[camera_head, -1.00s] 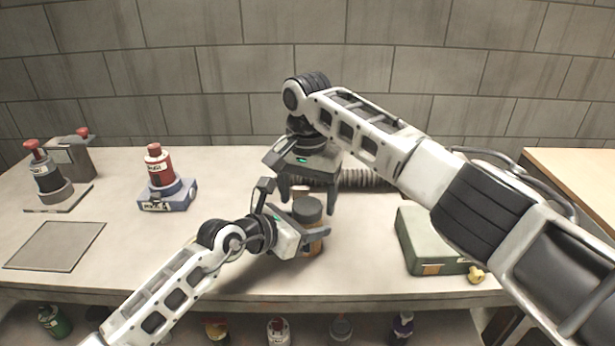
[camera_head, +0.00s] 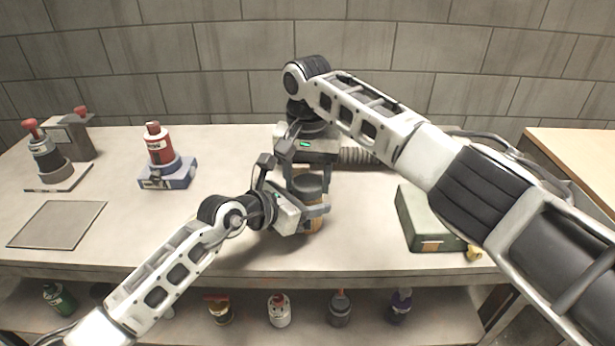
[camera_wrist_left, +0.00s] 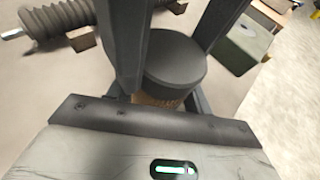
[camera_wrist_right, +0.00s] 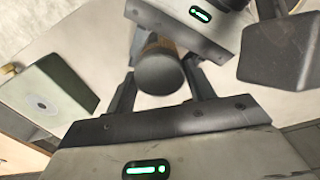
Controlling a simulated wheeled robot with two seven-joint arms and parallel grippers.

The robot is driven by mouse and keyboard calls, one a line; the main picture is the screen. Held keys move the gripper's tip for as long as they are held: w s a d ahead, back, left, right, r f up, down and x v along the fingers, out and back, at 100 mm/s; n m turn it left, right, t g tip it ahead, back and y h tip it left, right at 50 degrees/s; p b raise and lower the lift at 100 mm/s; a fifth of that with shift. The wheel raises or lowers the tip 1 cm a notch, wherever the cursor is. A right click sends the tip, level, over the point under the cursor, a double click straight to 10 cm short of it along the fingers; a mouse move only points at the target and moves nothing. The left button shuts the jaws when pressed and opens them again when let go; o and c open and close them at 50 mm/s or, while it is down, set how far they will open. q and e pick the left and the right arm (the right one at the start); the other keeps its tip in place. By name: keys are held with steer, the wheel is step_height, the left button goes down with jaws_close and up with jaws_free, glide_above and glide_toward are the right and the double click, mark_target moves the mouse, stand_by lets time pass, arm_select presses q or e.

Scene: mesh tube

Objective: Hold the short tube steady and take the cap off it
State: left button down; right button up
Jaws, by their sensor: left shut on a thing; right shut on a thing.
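The short tube (camera_head: 314,224) has an orange-brown body and stands upright near the middle of the table. Its dark grey round cap (camera_head: 307,184) is on top. My left gripper (camera_head: 313,207) comes in from the left and is shut on the tube body, below the cap. My right gripper (camera_head: 307,190) reaches down from above, its fingers shut on either side of the cap. The cap also shows between dark fingers in the left wrist view (camera_wrist_left: 176,62) and in the right wrist view (camera_wrist_right: 160,74). The fingers hide part of the tube.
A green case (camera_head: 425,218) lies to the right. A ribbed grey hose (camera_head: 357,156) lies behind the grippers. A red bottle on a blue stand (camera_head: 168,178), a flat grey plate (camera_head: 57,224) and a dark device (camera_head: 48,160) are at left. Several bottles stand on the shelf below.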

steer(key=shift+n, duration=0.3)
steer(key=o, duration=1.1)
steer(key=shift+c, duration=0.2)
